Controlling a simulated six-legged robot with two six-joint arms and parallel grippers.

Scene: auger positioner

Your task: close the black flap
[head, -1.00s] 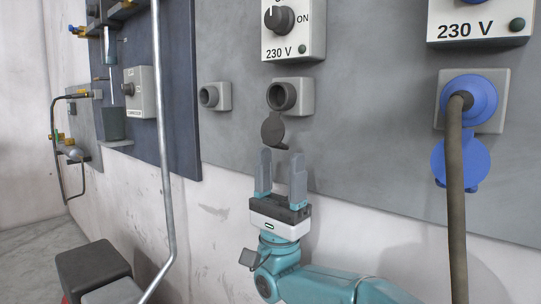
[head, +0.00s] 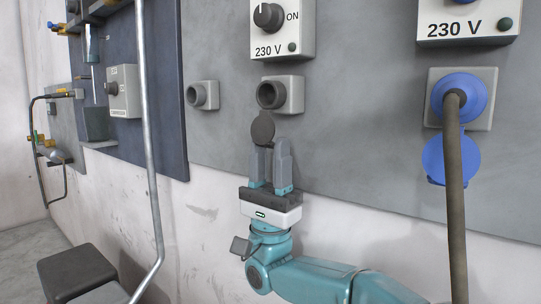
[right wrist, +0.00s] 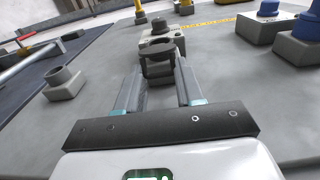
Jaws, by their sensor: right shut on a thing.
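The black flap (head: 263,128) hangs open below the round dark socket (head: 271,94) in its grey housing, under the left 230 V switch box. My right gripper (head: 270,150) points up at the flap from below, its fingers drawn together and shut on the flap's lower part. In the right wrist view the fingertips (right wrist: 160,75) reach the dark flap (right wrist: 157,66) in front of the grey socket housing (right wrist: 166,45). The fingers hide part of the flap. My left gripper is not in view.
A blue socket (head: 463,97) with a thick cable (head: 456,200) and a hanging blue lid (head: 450,158) is at the right. A smaller socket (head: 202,95) sits to the left. A metal pipe (head: 150,130) runs down further left.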

